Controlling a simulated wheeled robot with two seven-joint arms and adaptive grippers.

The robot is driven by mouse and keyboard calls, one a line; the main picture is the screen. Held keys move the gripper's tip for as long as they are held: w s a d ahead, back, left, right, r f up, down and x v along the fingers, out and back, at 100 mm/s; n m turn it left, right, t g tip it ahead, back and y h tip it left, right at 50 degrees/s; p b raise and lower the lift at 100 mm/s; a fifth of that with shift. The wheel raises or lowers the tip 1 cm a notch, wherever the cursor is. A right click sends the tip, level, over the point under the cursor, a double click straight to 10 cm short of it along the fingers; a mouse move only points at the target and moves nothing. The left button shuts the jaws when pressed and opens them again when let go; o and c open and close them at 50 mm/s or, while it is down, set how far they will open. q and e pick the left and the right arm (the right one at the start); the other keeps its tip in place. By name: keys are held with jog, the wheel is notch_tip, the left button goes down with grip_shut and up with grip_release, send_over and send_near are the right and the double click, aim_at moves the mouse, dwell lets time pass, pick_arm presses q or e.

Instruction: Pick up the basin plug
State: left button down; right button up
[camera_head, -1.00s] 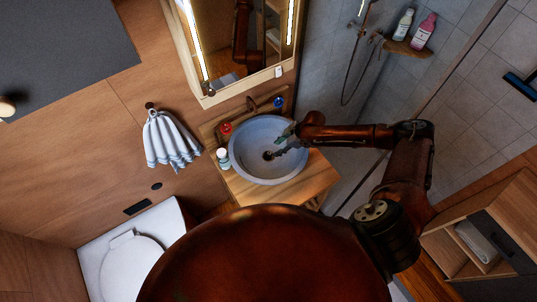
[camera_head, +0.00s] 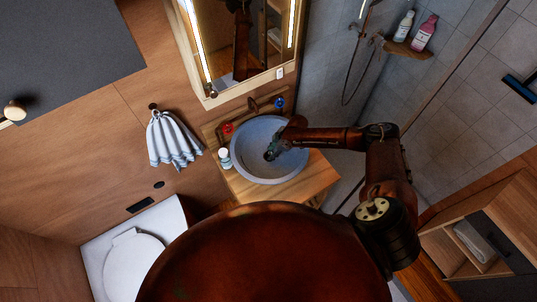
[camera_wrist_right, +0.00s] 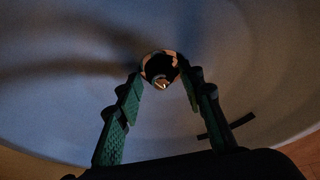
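The grey-blue round basin (camera_head: 250,172) stands on a wooden counter. In the right wrist view its pale bowl (camera_wrist_right: 60,95) fills most of the picture. The basin plug (camera_wrist_right: 160,66) shows there as a dark round piece with a coppery rim and a small bright spot, at the bottom of the bowl. My right gripper (camera_wrist_right: 163,80) is open, with its green ridged fingers to the left and right of the plug's near side. No contact with the plug can be made out. In the head view my right gripper (camera_head: 271,152) reaches into the bowl and largely covers the plug. My left gripper is out of view.
Red (camera_head: 227,128) and blue (camera_head: 279,103) tap handles stand behind the basin, with the faucet (camera_head: 253,105) between them. A small white bottle (camera_head: 224,158) stands left of the basin. A mirror cabinet (camera_head: 238,50) hangs above. The counter (camera_head: 300,182) is bare at front right.

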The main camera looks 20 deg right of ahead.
grip_shut()
dwell(0.4)
jog(key=shift+r, duration=0.1)
